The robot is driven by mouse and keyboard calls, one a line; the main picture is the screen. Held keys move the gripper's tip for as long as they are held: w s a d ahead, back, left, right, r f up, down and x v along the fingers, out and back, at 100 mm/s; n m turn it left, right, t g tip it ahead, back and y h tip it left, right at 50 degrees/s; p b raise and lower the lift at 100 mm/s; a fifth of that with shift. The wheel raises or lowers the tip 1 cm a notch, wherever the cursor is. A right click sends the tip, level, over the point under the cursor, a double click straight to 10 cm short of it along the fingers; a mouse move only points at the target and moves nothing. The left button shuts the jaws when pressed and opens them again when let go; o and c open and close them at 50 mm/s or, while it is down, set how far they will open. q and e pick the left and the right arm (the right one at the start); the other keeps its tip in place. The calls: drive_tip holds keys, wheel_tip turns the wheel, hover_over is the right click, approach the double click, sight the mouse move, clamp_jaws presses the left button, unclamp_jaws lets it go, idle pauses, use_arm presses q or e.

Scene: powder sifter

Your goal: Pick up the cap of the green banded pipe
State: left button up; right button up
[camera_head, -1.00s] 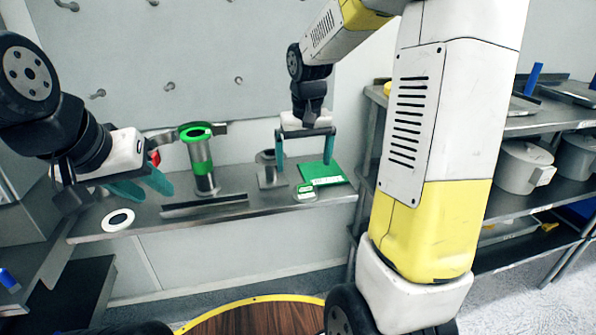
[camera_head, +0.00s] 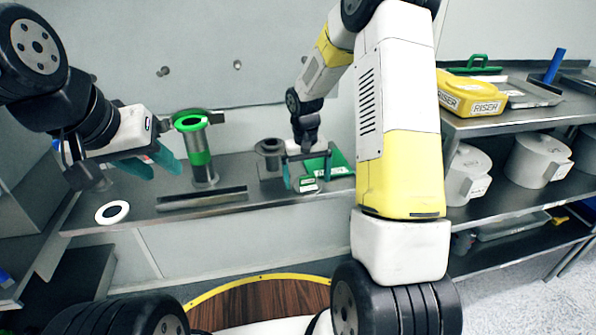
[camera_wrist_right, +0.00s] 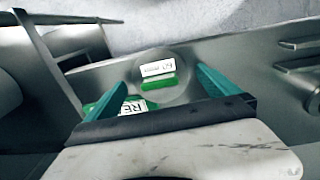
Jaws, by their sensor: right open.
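The green banded pipe (camera_head: 201,165) stands upright on the shelf, with a bright green rim and green band. A small round grey cap (camera_head: 308,186) with a white label and green strip lies on the shelf to its right. It also shows in the right wrist view (camera_wrist_right: 172,97), between the fingertips. My right gripper (camera_head: 307,178) is open and empty, pointing down just over the cap, a finger on either side. Whether the fingers touch it I cannot tell. My left gripper (camera_head: 152,165) looks open and empty, left of the pipe.
A short grey pipe (camera_head: 268,160) stands left of the right gripper. A green lettered item (camera_head: 341,170) lies behind the cap. A metal bar (camera_head: 200,199) lies along the shelf front, and a white ring (camera_head: 112,212) lies at left. Shelves with pots (camera_head: 533,163) stand at right.

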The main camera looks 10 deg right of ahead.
drive_tip(key=shift+f, duration=0.2)
drive_tip(key=c, duration=1.5)
drive_tip(key=shift+r, duration=0.1)
drive_tip(key=shift+c, duration=0.2)
